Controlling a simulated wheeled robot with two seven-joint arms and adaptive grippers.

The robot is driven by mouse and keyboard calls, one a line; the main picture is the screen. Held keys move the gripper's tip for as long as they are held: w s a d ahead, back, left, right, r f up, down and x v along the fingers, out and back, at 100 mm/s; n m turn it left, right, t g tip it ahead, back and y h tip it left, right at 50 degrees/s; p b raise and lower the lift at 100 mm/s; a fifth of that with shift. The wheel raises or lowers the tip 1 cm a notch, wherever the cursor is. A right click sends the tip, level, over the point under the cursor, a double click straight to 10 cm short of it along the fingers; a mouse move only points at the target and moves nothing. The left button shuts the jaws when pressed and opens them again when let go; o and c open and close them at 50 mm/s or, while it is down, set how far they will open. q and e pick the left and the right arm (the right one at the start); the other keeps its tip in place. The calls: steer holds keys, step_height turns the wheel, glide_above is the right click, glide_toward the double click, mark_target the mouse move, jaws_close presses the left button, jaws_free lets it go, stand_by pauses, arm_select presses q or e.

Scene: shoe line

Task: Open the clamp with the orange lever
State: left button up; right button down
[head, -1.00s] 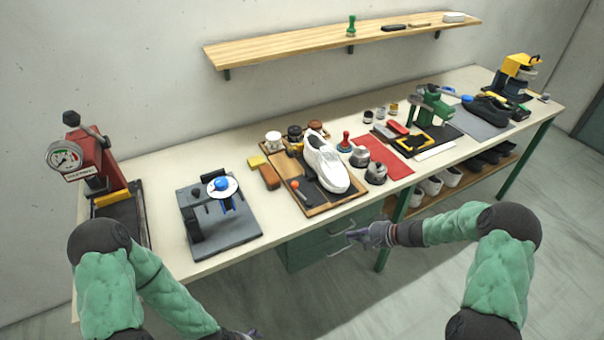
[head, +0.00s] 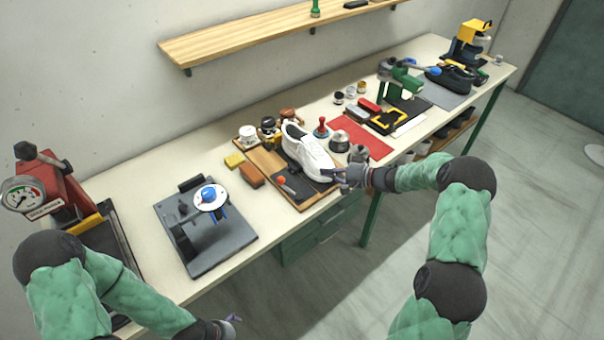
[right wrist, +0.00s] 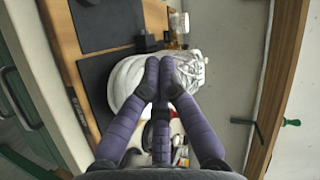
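The orange lever knob (head: 281,180) sits on a short dark stem on the wooden board (head: 303,207), at the front left of the white shoe (head: 308,152). The rest of the clamp is hard to make out. My right gripper (head: 331,174) is at the shoe's toe, to the right of the orange knob and apart from it. My left gripper (head: 234,319) hangs low before the bench, small in view.
A grey fixture with a blue-capped disc (head: 210,197) stands left of the board. A brown block (head: 251,175) and yellow block (head: 234,160) lie beside it. A grey metal pot (head: 339,141) and red mat (head: 372,147) are to the right. The bench front is clear.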

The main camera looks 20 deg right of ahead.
steer(key=x, duration=0.9)
steer(key=shift+w+a+f+b, duration=0.15)
steer(key=shift+w+a+b, duration=0.05)
steer(key=shift+a+b, duration=0.2)
steer(key=shift+a+f, duration=0.25)
steer(key=shift+a, duration=0.25)
steer(key=shift+a+f, duration=0.25)
steer(key=shift+a, duration=0.25)
steer(key=shift+s+a+f, duration=0.1)
steer(key=shift+a+f, duration=0.2)
steer(key=shift+a, duration=0.4)
